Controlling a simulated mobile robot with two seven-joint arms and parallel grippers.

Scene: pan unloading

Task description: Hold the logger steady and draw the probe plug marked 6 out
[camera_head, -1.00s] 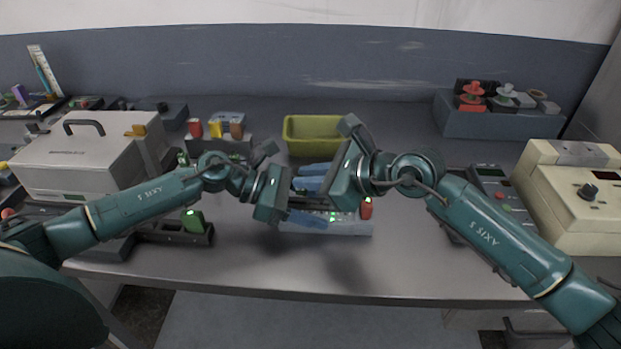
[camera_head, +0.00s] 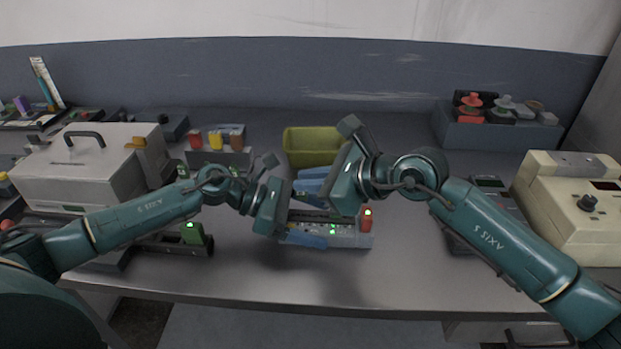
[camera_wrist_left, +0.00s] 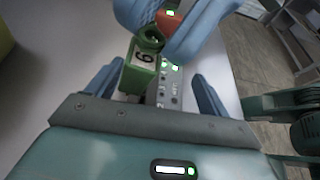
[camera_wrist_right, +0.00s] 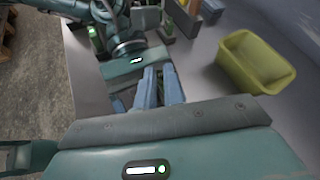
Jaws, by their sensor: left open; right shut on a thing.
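The logger (camera_head: 350,240) is a grey box with green lights on the bench, below both grippers. In the left wrist view its panel (camera_wrist_left: 176,84) shows lights and small markings. The green probe plug marked 6 (camera_wrist_left: 144,60) stands over that panel. My right gripper (camera_head: 310,181) is shut on this plug, its blue fingers at the plug's top end; in the right wrist view (camera_wrist_right: 160,76) the fingers hide it. My left gripper (camera_head: 312,222) is open, its fingers spread either side of the logger. I cannot tell whether the plug's lower end is clear of its socket.
A red plug (camera_head: 367,220) with a green light stands at the logger's right end. A yellow-green bin (camera_head: 300,148) is behind. A white case (camera_head: 75,180) stands left and a beige instrument (camera_head: 570,220) right.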

